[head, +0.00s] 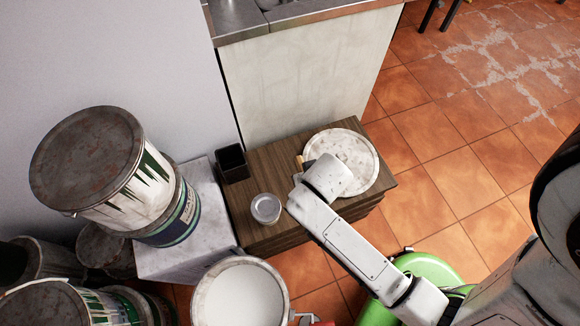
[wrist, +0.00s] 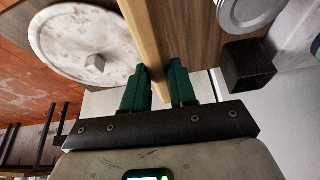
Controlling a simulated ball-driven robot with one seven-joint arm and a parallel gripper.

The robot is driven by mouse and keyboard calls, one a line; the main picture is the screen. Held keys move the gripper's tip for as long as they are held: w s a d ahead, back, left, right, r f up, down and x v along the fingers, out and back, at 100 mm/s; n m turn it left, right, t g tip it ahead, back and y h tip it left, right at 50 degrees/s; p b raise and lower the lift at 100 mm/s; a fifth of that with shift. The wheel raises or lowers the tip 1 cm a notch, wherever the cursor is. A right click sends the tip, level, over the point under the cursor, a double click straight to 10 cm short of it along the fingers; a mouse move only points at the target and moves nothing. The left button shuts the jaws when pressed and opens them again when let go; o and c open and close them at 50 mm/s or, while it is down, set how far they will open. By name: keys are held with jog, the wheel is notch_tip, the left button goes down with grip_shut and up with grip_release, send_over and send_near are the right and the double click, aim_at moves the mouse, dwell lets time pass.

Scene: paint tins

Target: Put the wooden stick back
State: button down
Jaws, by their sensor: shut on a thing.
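The wooden stick (wrist: 146,35) is a long pale bar in the wrist view. It runs from the top edge down between the two green fingers of my gripper (wrist: 161,78). My gripper is shut on it, and its lower end shows between the fingers. In the head view a short tan piece of the stick (head: 299,162) shows beside my wrist; the rest of it and the fingers are hidden there. A black square holder (head: 232,163) stands on the left end of the brown wooden cabinet (head: 275,157). The holder also shows at the right in the wrist view (wrist: 249,66).
A round whitish lid (head: 358,150) lies on the cabinet's right end, close to my wrist. A small grey metal tin (head: 265,208) stands at its front left. An open tin of white paint (head: 240,295) and stacked tins (head: 95,165) stand in front and to the left.

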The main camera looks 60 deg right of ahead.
aim_at(297, 160)
jog(key=w+d+f, duration=0.1)
jog(key=w, duration=0.1)
jog(key=w+d+f+b, duration=0.1)
jog(key=w+d, duration=0.1)
jog(key=w+d+f, duration=0.1)
jog(key=w+f, duration=0.1)
jog(key=w, duration=0.1)
jog(key=shift+d+b, duration=0.35)
jog(key=shift+d, duration=0.05)
jog(key=w+f, duration=0.1)
jog(key=w+d+f+b, duration=0.1)
jog(key=f, duration=0.1)
jog(key=w+d+f, duration=0.1)
jog(key=shift+w+d+f+b, duration=0.2)
jog(key=shift+w+f+b, duration=0.1)
jog(key=shift+w+f, duration=0.05)
jog(key=b+x, duration=0.1)
jog(key=x, duration=0.2)
jog(key=shift+f, duration=0.55)
jog(key=shift+f, duration=0.15)
jog(key=c, duration=0.9)
grip_release()
